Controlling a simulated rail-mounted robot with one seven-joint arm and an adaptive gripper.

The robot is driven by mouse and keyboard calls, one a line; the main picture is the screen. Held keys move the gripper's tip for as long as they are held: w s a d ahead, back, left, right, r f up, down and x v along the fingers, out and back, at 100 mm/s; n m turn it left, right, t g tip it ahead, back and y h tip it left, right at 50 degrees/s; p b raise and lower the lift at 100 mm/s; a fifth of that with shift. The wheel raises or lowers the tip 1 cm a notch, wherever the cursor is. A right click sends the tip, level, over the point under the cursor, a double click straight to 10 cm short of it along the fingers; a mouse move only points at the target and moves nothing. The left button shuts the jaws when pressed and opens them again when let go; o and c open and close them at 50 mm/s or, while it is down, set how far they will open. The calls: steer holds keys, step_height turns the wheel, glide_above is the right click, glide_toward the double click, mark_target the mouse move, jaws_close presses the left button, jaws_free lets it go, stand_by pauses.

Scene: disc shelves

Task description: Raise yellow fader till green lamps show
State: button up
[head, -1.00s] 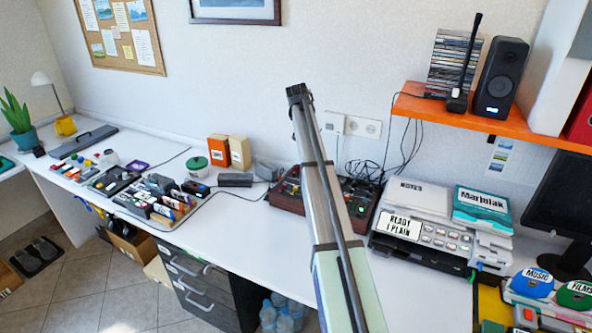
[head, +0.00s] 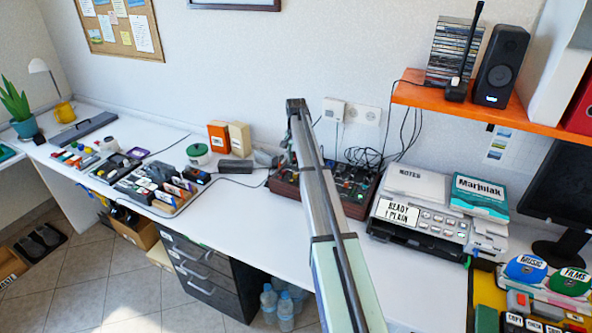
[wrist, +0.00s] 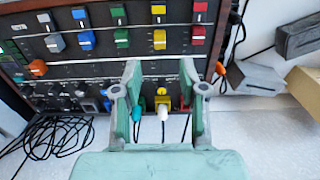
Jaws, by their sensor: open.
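A dark console with a brown wooden frame (head: 284,187) stands on the desk, partly hidden behind my arm in the head view. In the wrist view its panel (wrist: 70,70) carries columns of grey, blue, green, yellow and red caps. Two yellow caps show in one column, an upper one (wrist: 159,10) and a lower one (wrist: 159,39).
Blue, yellow and white plugs (wrist: 163,112) with cables sit between and below my fingers. An orange plug (wrist: 221,69) is at the right. Black cables (wrist: 52,135) lie at lower left. A printer (head: 425,215) stands right of the console.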

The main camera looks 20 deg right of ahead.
mark_target(296, 173)
step_height(296, 173, down, 7)
steer(key=shift+p, duration=0.65)
jaws_close()
